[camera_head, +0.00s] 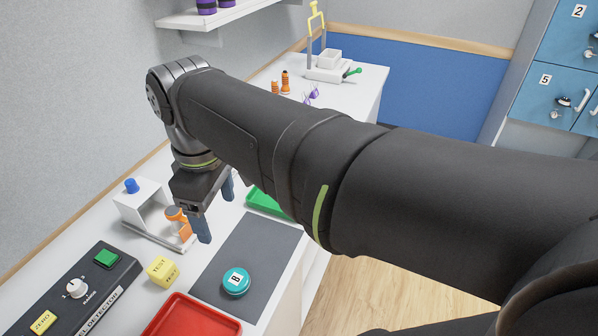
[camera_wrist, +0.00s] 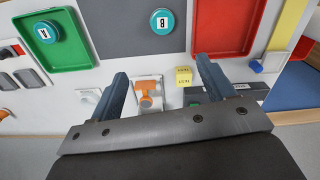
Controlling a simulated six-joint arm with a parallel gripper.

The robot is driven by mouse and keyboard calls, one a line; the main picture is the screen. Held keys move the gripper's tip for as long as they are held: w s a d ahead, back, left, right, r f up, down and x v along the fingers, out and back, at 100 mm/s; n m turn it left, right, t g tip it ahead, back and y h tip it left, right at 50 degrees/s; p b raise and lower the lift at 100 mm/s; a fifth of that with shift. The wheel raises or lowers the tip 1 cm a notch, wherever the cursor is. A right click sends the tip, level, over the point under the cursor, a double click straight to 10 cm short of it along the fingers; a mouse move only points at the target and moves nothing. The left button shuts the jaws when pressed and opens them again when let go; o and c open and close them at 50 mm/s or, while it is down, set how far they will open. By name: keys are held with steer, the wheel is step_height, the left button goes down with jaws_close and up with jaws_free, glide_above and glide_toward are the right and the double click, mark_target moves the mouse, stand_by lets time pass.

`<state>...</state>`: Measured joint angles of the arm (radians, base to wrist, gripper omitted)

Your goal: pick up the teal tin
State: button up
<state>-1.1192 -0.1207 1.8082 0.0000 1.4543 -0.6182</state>
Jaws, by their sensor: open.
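A round teal tin (camera_head: 236,280) with a white label lies on the grey mat (camera_head: 255,252); it also shows at the top of the wrist view (camera_wrist: 162,21). A second teal tin (camera_wrist: 47,32) sits in the green tray (camera_wrist: 70,52) in the wrist view; in the head view my arm covers most of that tray (camera_head: 262,202). My gripper (camera_head: 215,211) is open and empty, pointing down behind and left of the tin on the mat, apart from it. In the wrist view its fingers (camera_wrist: 161,72) stand either side of an orange part (camera_wrist: 147,88).
The orange part belongs to a white stand (camera_head: 145,205) close to my fingers. A yellow block (camera_head: 162,271), a red tray (camera_head: 190,318) and a dark detector box (camera_head: 75,295) lie nearby. A wall shelf (camera_head: 215,14) hangs at the upper left. The mat around the tin is clear.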

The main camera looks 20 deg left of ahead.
step_height(320, 180, down, 4)
steer(key=m, duration=0.7)
glide_above(236, 279)
step_height(236, 279, down, 13)
steer(key=shift+w+r, duration=0.1)
steer(key=shift+w, duration=0.05)
steer(key=shift+f, duration=2.55)
steer(key=shift+c, duration=0.4)
steer(key=c, duration=1)
